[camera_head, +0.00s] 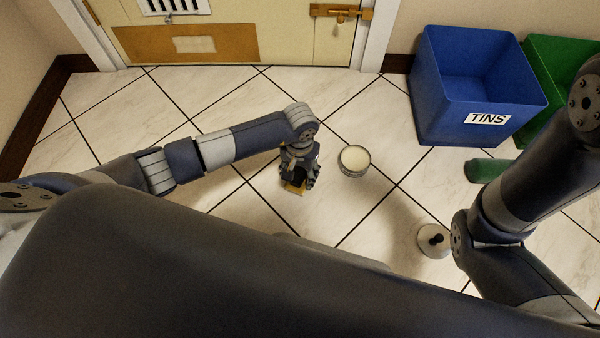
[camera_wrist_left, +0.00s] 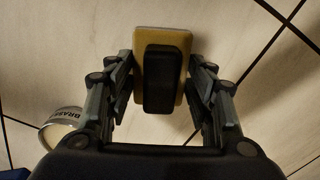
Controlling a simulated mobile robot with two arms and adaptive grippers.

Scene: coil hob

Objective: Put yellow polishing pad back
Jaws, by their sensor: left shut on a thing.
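The yellow polishing pad (camera_wrist_left: 163,38) is a flat yellow block with a black handle (camera_wrist_left: 163,80). My left gripper (camera_wrist_left: 163,88) is shut on it, with a finger on each side, in the left wrist view. In the head view the left gripper (camera_head: 298,180) points down over the tiled floor, and a yellow edge of the pad (camera_head: 294,188) shows below the fingers. An open round tin (camera_head: 354,160) with pale contents stands just right of the gripper. My right arm enters at the right, but its gripper is out of view.
A blue bin (camera_head: 440,105) labelled TINS and a green bin (camera_head: 555,60) stand at the back right. A green cylinder (camera_head: 485,170) and a pale disc with a black knob (camera_head: 434,240) are on the floor at right. A door with a brass bolt (camera_head: 340,12) is behind. Floor at left is clear.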

